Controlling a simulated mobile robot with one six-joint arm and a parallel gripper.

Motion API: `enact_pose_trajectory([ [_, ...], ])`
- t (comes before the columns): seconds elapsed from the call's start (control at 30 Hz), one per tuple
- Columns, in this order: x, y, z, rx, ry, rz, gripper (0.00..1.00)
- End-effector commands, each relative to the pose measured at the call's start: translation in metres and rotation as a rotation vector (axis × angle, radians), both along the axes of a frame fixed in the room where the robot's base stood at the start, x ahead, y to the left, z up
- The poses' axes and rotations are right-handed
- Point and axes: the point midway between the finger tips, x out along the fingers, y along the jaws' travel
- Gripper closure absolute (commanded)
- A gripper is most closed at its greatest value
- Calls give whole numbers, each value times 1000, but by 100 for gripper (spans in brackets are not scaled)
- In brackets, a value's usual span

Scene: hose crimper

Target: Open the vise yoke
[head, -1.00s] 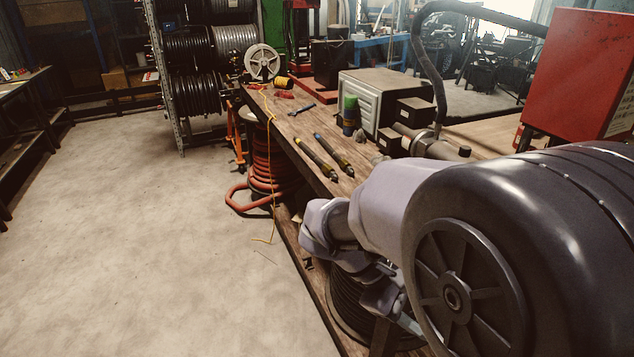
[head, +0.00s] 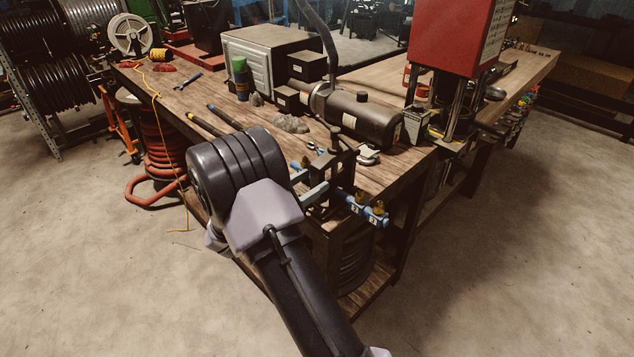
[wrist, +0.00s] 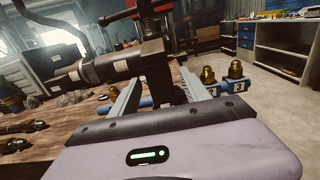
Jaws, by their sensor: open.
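The dark vise (head: 340,172) stands at the near corner of the workbench in the head view. Whether the yoke is latched cannot be told. My gripper (wrist: 160,78) is open, one finger at each side of the vise's lower part. Contact cannot be told. In the head view my arm partly hides the gripper.
A dark cylindrical motor (head: 365,115) and a grey cabinet (head: 262,62) stand behind. A red machine (head: 458,38) stands right. Floor (head: 510,240) is clear.

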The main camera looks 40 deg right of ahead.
Motion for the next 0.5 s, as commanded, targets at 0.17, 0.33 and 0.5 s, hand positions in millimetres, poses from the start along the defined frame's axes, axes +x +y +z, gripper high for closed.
enact_pose_trajectory([
  [0.17, 2, -24, -1, 1, 0, -1, 45],
  [0.33, 2, -30, 0, 0, 0, 1, 45],
  [0.5, 2, -30, 0, 0, 0, 1, 45],
])
